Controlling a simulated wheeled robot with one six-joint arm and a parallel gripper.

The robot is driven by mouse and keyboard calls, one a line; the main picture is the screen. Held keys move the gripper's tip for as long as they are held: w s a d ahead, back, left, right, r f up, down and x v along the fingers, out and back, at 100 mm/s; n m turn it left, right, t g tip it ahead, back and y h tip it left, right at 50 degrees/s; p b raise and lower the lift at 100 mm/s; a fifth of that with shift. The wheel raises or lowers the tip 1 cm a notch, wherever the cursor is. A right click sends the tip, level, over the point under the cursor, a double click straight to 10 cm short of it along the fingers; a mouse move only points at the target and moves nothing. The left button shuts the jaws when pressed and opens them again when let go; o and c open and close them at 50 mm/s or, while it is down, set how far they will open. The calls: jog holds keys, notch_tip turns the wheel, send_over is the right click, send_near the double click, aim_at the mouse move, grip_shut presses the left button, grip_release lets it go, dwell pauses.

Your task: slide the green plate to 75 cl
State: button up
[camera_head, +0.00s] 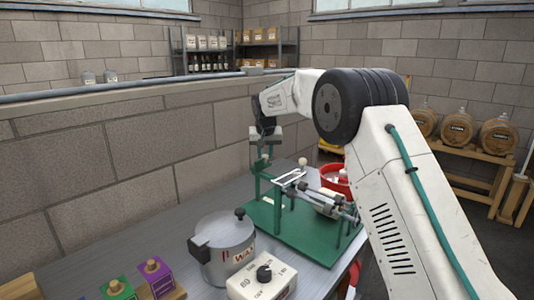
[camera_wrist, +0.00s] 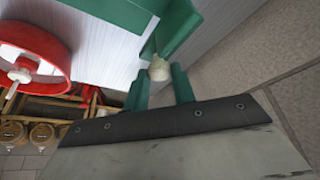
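The green bench device (camera_head: 318,249) stands on the grey worktop, with a flat green base, a green upright and metal rods. I cannot tell for certain which green part is the sliding plate. No 75 cl mark can be read. My gripper (camera_head: 264,143) hangs over the device's far left end, close above its green upright (camera_head: 256,183). In the wrist view, a cream knob (camera_wrist: 159,70) lies between green parts (camera_wrist: 178,25), just beyond the grey gripper piece with a dark edge.
A metal wax pot (camera_head: 225,252) and a white dial box (camera_head: 262,284) stand near left of the device. Purple and green boxes (camera_head: 156,275) sit in front. A red wheel-like thing (camera_head: 336,179) is behind the device. A block wall (camera_head: 110,180) borders the worktop's left.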

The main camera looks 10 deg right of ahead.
aim_at(264, 167)
jog(key=o, duration=0.4)
jog(key=shift+w, duration=0.15)
jog(key=shift+a, duration=0.1)
jog(key=shift+v, duration=3.9)
